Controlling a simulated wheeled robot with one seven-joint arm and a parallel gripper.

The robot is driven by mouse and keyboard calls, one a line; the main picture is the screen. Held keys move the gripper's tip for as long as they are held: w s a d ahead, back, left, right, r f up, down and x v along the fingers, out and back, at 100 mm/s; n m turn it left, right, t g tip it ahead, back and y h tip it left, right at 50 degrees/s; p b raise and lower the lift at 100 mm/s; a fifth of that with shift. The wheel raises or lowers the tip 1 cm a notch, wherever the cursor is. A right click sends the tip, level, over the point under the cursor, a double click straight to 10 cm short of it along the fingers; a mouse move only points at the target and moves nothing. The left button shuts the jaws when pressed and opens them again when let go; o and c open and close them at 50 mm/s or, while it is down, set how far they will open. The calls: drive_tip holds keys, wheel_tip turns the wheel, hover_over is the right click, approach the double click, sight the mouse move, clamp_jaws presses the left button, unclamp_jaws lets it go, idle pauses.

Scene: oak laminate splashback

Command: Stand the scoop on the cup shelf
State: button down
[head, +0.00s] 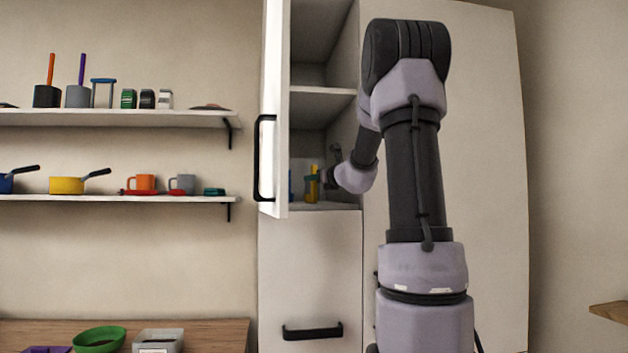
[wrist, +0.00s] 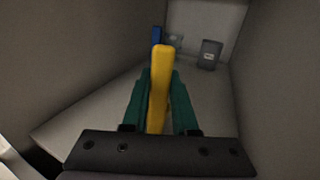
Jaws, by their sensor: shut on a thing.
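My gripper (wrist: 160,108) reaches into the open tall cupboard, its green fingers shut on a long yellow thing, likely the scoop (wrist: 160,62). In the head view the yellow scoop (head: 313,184) looks upright just above or on the cupboard's inner floor; I cannot tell if it touches. Its lower part is hidden between the fingers in the wrist view. The cup shelf (head: 60,198) is the lower wall shelf at the left, with an orange mug (head: 145,183) and a grey mug (head: 183,184) on it.
The cupboard door (head: 275,110) stands open at the left of the opening. A blue thing (wrist: 156,36) and a grey box (wrist: 209,54) stand deeper inside the cupboard. A yellow pan (head: 67,185) and a teal item (head: 214,191) also sit on the cup shelf.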

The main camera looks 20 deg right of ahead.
drive_tip(key=shift+f, duration=0.15)
drive_tip(key=c, duration=0.7)
unclamp_jaws()
drive_tip(key=shift+s, duration=0.15)
drive_tip(key=s, duration=0.4)
drive_tip(key=s+d, duration=0.1)
drive_tip(key=s, duration=0.6)
drive_tip(key=shift+s+d+r, duration=0.15)
drive_tip(key=shift+s+r, duration=0.05)
drive_tip(key=shift+s, duration=0.1)
